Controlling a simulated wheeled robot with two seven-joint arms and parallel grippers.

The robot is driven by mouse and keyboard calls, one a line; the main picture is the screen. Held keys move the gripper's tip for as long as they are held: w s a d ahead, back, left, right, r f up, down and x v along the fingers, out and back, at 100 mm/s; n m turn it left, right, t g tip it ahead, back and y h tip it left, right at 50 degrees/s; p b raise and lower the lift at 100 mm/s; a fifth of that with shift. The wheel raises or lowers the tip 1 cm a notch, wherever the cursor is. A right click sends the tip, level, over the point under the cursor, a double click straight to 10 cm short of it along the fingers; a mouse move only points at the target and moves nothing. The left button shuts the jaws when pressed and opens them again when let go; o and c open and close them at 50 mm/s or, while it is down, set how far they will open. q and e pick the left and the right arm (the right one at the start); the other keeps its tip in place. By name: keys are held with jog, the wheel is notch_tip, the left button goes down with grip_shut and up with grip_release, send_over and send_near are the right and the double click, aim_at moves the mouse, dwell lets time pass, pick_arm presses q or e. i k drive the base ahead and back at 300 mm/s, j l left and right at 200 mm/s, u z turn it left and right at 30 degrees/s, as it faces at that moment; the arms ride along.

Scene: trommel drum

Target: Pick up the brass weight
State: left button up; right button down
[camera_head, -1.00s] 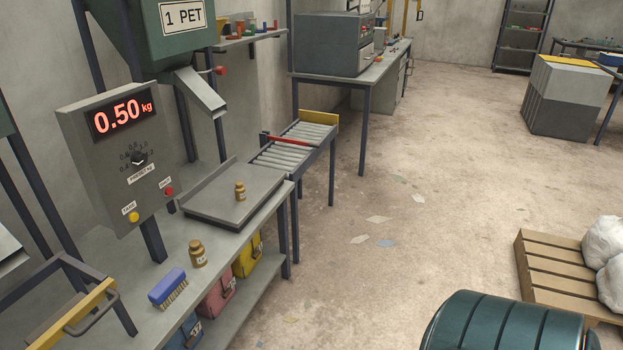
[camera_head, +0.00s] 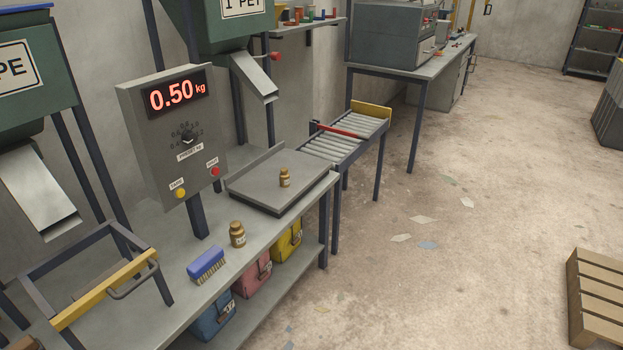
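Two brass weights show in the head view. The smaller brass weight (camera_head: 285,178) stands upright on the flat grey scale platform (camera_head: 250,192). The larger brass weight (camera_head: 237,235) stands upright on the grey bench (camera_head: 200,247), in front of the platform and beside a blue brush. The scale display (camera_head: 178,95) reads 0.50 kg. Neither of my grippers is in view.
A blue brush (camera_head: 206,263) lies on the bench. Blue, pink and yellow bags (camera_head: 287,242) sit on the shelf below. A metal frame with a yellow bar (camera_head: 105,290) stands at the left. A roller conveyor (camera_head: 340,143) adjoins the bench. Open floor (camera_head: 450,260) lies right.

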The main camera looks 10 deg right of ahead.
aim_at(284, 177)
jog(key=i+l+u, duration=0.25)
jog(key=i+u, duration=0.2)
jog(key=i, duration=0.15)
jog(key=i+l+u, duration=0.5)
